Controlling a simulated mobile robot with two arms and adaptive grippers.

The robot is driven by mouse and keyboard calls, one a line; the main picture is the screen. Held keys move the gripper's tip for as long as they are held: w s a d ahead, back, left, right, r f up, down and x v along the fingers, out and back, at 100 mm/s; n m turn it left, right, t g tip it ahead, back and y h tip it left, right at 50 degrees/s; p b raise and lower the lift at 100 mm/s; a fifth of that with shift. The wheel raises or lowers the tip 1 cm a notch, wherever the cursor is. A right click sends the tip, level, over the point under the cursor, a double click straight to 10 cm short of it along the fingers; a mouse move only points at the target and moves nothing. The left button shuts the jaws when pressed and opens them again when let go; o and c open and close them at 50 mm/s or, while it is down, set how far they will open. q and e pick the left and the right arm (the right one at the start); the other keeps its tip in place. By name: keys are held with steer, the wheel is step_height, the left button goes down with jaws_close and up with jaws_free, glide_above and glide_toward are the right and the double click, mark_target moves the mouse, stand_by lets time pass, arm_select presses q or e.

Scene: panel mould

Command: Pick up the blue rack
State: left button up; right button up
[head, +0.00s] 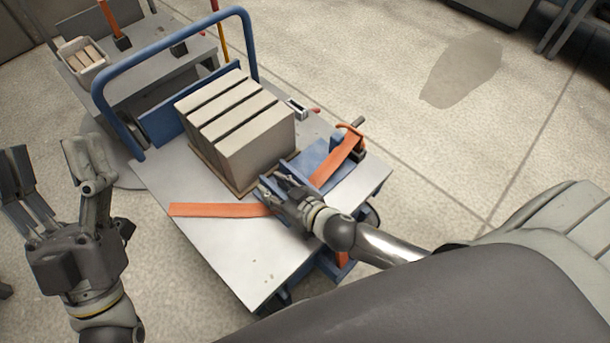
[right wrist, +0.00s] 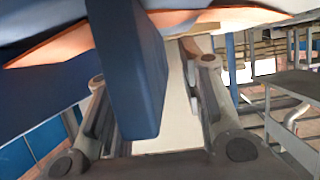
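The blue rack (head: 309,160) lies on the front right part of a flat cart, beside a stack of grey blocks, with an orange strip across it. My right gripper (head: 277,188) is at its near left end. In the right wrist view a blue upright part of the rack (right wrist: 132,65) stands between the fingers of my right gripper (right wrist: 150,95). A gap shows on the right finger's side, so the gripper looks open around it. Contact on the left finger's side is unclear. My left gripper (head: 45,150) is open and empty, left of the cart.
The cart (head: 250,258) has a blue push handle (head: 172,45) at its far end. Grey blocks (head: 240,125) and an orange strip (head: 218,210) lie on it. A clamp (head: 350,135) sits near the right edge. A grey table with a white bin (head: 82,58) stands behind.

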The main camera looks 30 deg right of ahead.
steer(key=shift+c, duration=0.3)
steer(key=c, duration=0.7)
jaws_close()
steer(key=shift+r, duration=0.1)
